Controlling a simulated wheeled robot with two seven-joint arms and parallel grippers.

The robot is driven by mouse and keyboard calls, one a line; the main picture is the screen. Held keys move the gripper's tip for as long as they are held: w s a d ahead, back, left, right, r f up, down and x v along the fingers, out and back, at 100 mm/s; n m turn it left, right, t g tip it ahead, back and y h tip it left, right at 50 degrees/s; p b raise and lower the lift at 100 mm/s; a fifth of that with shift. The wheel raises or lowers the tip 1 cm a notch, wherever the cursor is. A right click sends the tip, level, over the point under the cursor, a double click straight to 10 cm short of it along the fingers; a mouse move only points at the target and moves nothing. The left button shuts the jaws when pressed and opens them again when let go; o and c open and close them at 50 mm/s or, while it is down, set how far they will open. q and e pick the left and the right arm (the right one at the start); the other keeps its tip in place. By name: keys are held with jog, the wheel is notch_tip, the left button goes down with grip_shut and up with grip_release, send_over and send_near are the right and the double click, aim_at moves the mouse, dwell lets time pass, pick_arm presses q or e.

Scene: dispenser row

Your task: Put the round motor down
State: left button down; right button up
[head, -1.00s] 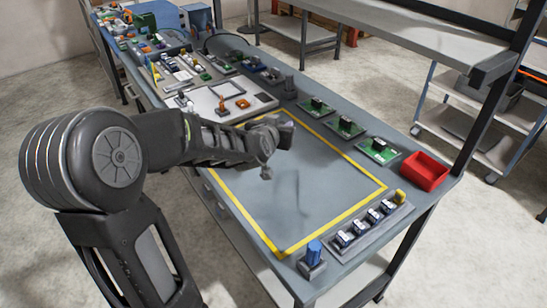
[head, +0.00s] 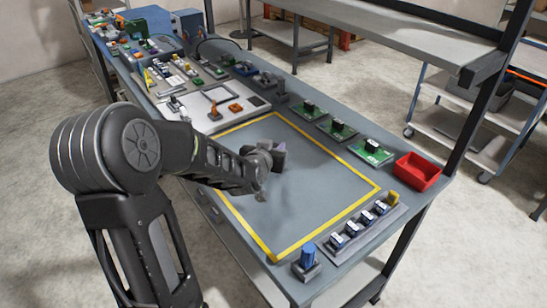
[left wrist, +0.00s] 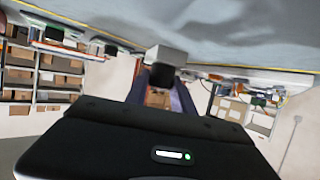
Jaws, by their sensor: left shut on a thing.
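My left gripper (head: 278,156) is over the upper middle part of the yellow-bordered area on the grey bench (head: 310,205), pointing right. It is shut. In the left wrist view, a light grey block with a black rounded part, seemingly the round motor (left wrist: 166,55), sits at the tips of the dark fingers (left wrist: 160,92). In the head view the motor cannot be made out at the gripper. A soft shadow lies on the area below; the height of the gripper above it is hard to tell. My right gripper is not in view.
The yellow-bordered area is otherwise clear. A red bin (head: 417,172) and several green boards (head: 372,151) line its right side. A grey rack (head: 362,230) of small parts and a blue cylinder (head: 307,257) stand at the near edge. A pale board (head: 205,117) with orange parts lies beyond.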

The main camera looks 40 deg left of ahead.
pick_arm(q)
jog(key=shift+f, duration=1.9)
jog(key=c, duration=1.5)
grip_release()
jog(key=shift+f, duration=0.2)
jog(key=shift+c, duration=0.2)
jog(key=o, duration=0.5)
jog(key=shift+r, duration=0.1)
jog(key=shift+c, duration=0.2)
jog(key=shift+r, duration=0.1)
